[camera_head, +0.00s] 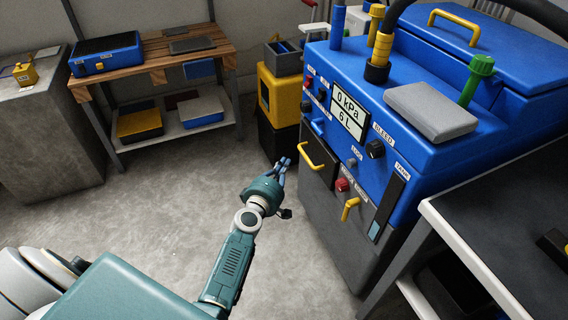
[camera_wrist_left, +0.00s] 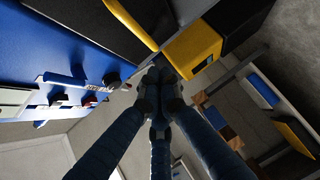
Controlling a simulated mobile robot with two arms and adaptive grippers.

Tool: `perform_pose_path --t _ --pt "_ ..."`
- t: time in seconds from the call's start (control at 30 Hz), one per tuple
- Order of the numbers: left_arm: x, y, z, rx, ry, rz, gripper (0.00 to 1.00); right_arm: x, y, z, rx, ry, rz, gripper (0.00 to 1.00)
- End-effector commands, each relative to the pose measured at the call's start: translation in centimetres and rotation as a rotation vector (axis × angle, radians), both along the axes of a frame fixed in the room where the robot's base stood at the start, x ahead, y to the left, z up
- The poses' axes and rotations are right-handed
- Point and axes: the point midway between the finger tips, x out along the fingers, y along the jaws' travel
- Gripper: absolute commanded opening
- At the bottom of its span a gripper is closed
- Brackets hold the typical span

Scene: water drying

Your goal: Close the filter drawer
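The filter drawer (camera_head: 322,168) is a dark panel with a yellow handle (camera_head: 306,157), low on the front of the blue machine (camera_head: 400,160). How far it stands out from the machine is hard to tell. My left gripper (camera_head: 281,168) is just left of the handle in the head view, pointing up and apart from it. In the left wrist view, its blue fingers come together at their tips (camera_wrist_left: 160,84) with nothing between them. The yellow handle (camera_wrist_left: 128,18) and dark drawer front (camera_wrist_left: 108,32) show above the fingertips there. My right gripper is not in view.
A yellow lever (camera_head: 350,208) and red knob (camera_head: 342,185) sit right of the drawer. A yellow and black box (camera_head: 279,97) stands behind the gripper. A dark-topped table (camera_head: 500,225) is at right, a wooden workbench (camera_head: 160,50) at the back left. Floor left of the machine is clear.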

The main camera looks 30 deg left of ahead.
Motion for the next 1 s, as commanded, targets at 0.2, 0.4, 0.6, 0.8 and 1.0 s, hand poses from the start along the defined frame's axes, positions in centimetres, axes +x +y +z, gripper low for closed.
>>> perform_pose_path --t 0.2,0.4,0.6,0.8,1.0 --pt "-3.4 -0.5 0.5 -0.001 0.002 -0.002 0.0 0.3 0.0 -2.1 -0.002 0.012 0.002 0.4" --pt "-6.8 -0.7 1.0 0.0 0.002 -0.002 0.0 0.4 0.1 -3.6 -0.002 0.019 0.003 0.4" --pt "-8.5 -0.9 1.2 0.0 0.001 -0.002 0.0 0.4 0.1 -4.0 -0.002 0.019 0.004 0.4" --pt "-8.7 -1.1 1.3 0.004 0.001 -0.008 0.0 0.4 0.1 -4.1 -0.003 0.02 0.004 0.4" --pt "-10.6 -7.1 -0.4 0.209 0.099 -0.245 0.0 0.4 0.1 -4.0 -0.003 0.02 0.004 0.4"
